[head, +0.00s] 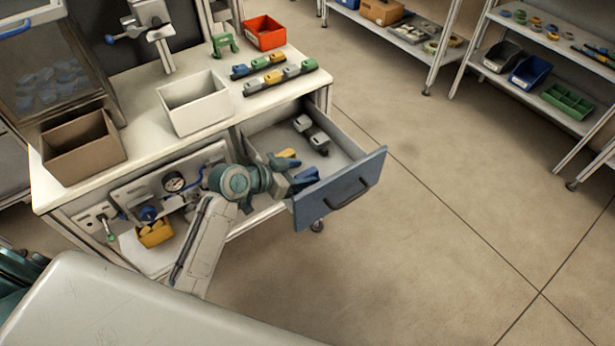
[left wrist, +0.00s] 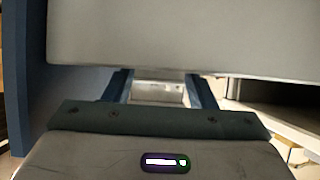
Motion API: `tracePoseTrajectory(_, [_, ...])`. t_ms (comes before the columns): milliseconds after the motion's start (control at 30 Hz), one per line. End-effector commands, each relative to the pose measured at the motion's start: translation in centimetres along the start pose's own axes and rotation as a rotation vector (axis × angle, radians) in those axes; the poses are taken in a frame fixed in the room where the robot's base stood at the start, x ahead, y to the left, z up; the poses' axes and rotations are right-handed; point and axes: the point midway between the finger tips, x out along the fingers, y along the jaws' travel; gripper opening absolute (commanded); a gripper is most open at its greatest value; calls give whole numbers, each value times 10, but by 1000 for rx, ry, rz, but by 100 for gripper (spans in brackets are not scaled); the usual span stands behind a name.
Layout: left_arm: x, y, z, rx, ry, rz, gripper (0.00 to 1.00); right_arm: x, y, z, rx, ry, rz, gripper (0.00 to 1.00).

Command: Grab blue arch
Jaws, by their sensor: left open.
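My left gripper (head: 303,179) is at the open drawer (head: 341,192), near its side and blue front. In the left wrist view its two dark blue fingers (left wrist: 160,88) stand apart, with nothing clearly held between them. No blue arch shows plainly. The blue shapes by the drawer are most likely my fingers, and I cannot tell whether an arch is among them. A yellow block (head: 287,154) and grey blocks (head: 312,132) are at the drawer. A pale grey panel (left wrist: 180,38) fills the top of the wrist view. My right gripper is out of view.
The worktop bears a white bin (head: 193,103), a brown box (head: 84,148), an orange-red bin (head: 265,32) and rows of coloured blocks (head: 281,76). A gauge panel (head: 174,181) and a yellow bin (head: 155,233) sit below. The floor to the right is clear.

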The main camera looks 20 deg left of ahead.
Motion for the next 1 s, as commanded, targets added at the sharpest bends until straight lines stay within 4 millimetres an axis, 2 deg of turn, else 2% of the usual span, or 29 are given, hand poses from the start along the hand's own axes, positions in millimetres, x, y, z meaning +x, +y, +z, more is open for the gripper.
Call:
tracePoseTrajectory(200, [28, 1, 5, -6, -1, 2, 51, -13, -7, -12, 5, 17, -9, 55])
tracePoseTrajectory(333, [45, 0, 6, -3, 0, 1, 51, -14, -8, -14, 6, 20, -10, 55])
tracePoseTrajectory(633, [50, 0, 7, -1, 0, 0, 51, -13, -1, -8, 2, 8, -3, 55])
tracePoseTrajectory(867, [50, 0, 7, -1, -1, 0, 6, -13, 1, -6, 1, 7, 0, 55])
tracePoseTrajectory(900, [50, 0, 7, -1, -1, 0, 1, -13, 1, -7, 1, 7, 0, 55])
tracePoseTrajectory(1000, [50, 0, 7, -1, 0, 0, 1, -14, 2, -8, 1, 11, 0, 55])
